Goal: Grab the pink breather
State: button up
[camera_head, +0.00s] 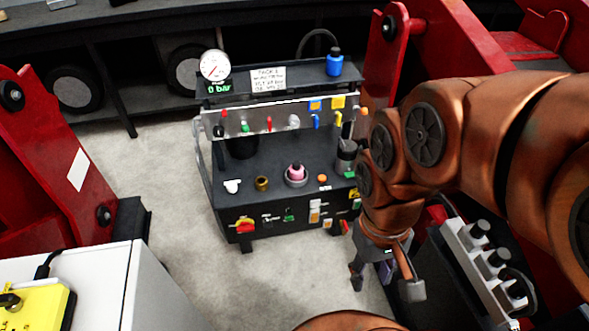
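A small pink piece, which I take as the pink breather (296,171), sits in a round grey ring on the dark deck of the small service cart. It stands near the deck's front edge. My gripper (383,284) hangs at the end of my copper-coloured arm, to the right of the cart and lower in the picture. It is apart from the pink piece. Its fingers are partly hidden and small, so I cannot tell whether they are open or shut.
On the deck (262,150), a white fitting (232,186) and a brass ring (262,183) stand left of the pink piece; an orange cap (322,179) and a grey cylinder (346,157) stand right. A valve panel (270,119) rises behind. Red frames flank the cart; floor (125,165) is clear at left.

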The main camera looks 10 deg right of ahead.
aim_at(296, 171)
jog(key=k, duration=1.2)
jog(key=z, duration=0.5)
jog(key=i, duration=0.9)
jog(key=u, duration=0.8)
jog(key=i, duration=0.85)
jog(key=u, duration=0.95)
